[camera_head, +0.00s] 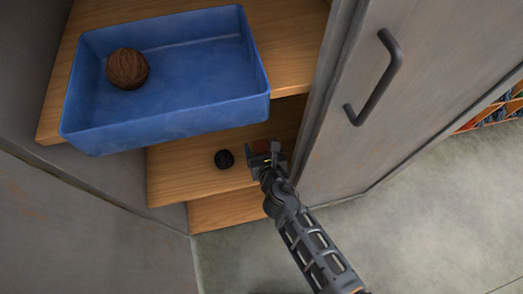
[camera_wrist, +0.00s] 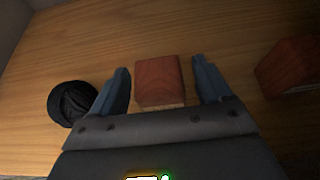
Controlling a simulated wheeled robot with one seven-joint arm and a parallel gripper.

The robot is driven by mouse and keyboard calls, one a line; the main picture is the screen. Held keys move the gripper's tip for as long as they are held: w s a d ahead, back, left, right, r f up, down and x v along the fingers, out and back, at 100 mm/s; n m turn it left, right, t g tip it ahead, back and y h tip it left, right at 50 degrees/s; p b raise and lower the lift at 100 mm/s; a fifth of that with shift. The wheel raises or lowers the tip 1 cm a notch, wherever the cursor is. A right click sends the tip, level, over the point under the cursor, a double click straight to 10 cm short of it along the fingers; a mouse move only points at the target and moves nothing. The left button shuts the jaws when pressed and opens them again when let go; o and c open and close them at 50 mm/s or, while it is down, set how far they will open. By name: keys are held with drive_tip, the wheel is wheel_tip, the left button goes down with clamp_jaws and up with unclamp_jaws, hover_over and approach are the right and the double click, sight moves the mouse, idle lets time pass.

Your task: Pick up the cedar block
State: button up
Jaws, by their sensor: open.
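A reddish-brown wooden block (camera_wrist: 160,80), which looks like the cedar block, sits on the wooden shelf (camera_wrist: 60,50). In the wrist view it lies between the two fingers of my gripper (camera_wrist: 161,72), with a gap on each side. My gripper (camera_head: 265,152) is open and holds nothing. In the head view it is over the lower shelf, and only a small reddish patch of the block (camera_head: 262,146) shows between the fingers. A second reddish-brown block (camera_wrist: 288,68) lies to the right in the wrist view; the head view does not show it clearly.
A dark round skein (camera_head: 224,159) lies left of my gripper, close to the left finger in the wrist view (camera_wrist: 72,103). A blue bin (camera_head: 170,115) with a brown skein (camera_head: 127,69) stands on the shelf above. A grey door with a handle (camera_head: 375,85) is close on the right.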

drive_tip(key=shift+c, duration=0.3)
drive_tip(key=c, duration=1)
